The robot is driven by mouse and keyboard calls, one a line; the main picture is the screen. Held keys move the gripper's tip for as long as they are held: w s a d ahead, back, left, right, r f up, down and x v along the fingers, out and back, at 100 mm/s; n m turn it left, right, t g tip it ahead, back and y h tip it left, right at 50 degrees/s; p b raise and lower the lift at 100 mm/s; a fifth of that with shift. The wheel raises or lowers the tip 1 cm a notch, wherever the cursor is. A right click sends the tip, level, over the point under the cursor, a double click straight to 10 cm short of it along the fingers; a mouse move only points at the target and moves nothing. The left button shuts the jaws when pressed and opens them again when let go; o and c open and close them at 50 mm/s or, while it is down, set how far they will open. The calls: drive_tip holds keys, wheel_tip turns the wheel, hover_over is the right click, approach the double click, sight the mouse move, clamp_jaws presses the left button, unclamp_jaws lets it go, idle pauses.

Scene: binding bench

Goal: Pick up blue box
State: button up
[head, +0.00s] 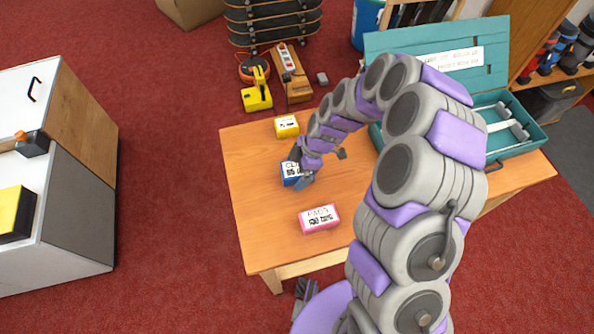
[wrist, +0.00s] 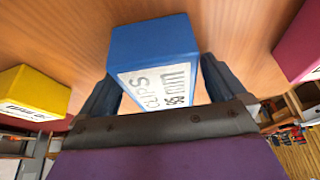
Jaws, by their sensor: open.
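The blue box (head: 290,174) with a white label lies on the wooden table, partly hidden by my gripper in the head view. My gripper (head: 303,180) is right at it, reaching down from above. In the wrist view the blue box (wrist: 153,48) is large, with its label turned toward me. The open fingers of my gripper (wrist: 158,88) show on its left and right sides. I cannot tell whether either finger touches the box.
A yellow box (head: 286,126) and a pink box (head: 319,218) lie on the table (head: 250,210) on either side of the blue one. An open teal case (head: 530,133) stands on the table's right part. A white cabinet (head: 75,170) stands apart at left.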

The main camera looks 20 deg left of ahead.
idle(0.3)
drive_tip(key=c, duration=1.2)
drive_tip(key=shift+c, duration=0.2)
drive_tip(key=shift+r, duration=0.15)
